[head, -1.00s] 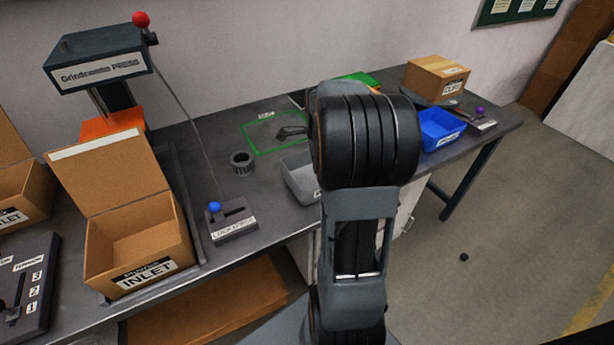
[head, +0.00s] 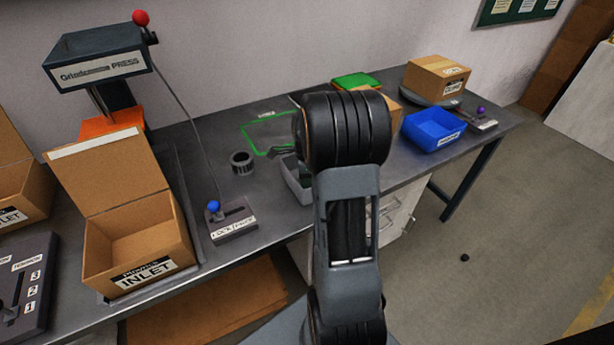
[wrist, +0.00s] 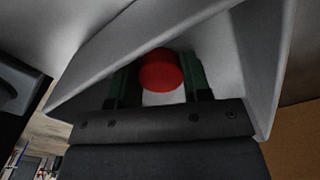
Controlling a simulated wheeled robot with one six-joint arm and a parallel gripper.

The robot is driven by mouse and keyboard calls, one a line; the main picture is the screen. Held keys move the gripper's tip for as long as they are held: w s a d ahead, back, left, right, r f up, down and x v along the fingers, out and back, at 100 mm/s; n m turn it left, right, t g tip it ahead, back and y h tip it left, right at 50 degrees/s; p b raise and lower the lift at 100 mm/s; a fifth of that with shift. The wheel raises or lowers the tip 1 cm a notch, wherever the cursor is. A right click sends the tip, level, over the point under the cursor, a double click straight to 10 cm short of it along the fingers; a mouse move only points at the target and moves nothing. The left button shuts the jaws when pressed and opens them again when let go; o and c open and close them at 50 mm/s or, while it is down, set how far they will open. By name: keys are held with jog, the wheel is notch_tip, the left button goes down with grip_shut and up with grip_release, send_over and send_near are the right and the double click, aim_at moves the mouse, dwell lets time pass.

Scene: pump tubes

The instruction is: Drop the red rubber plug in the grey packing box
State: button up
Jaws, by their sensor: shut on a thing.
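The red rubber plug (wrist: 160,71) is between the two dark green fingers of my gripper (wrist: 160,82) in the wrist view. My gripper is shut on it. The pale walls of the grey packing box (wrist: 270,60) surround the fingers and plug on several sides, so the plug is at or inside the box opening. I cannot tell how far it is above the floor. In the head view the grey packing box (head: 297,190) stands at the table's front edge, partly hidden by my arm. The plug is hidden there.
An open INLET carton (head: 140,245) and a blue-knobbed lever block (head: 232,222) stand to the left. A dark ring (head: 242,162) lies behind the box. A blue bin (head: 432,132) and a closed carton (head: 437,77) stand to the right.

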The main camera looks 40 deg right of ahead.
jog(key=shift+f, duration=0.15)
jog(key=o, duration=0.9)
notch_tip(320, 180, up, 11)
jog(key=p, duration=0.1)
jog(key=s+a+n+t, duration=0.1)
jog(key=s+a+n, duration=0.5)
jog(key=a+n, duration=0.4)
jog(key=s+a+n+t, duration=0.2)
jog(key=s+a+n, duration=0.4)
jog(key=n, duration=0.8)
jog(key=shift+s+a+r, duration=0.15)
jog(key=shift+a+r, duration=0.05)
jog(key=shift+a, duration=1.7)
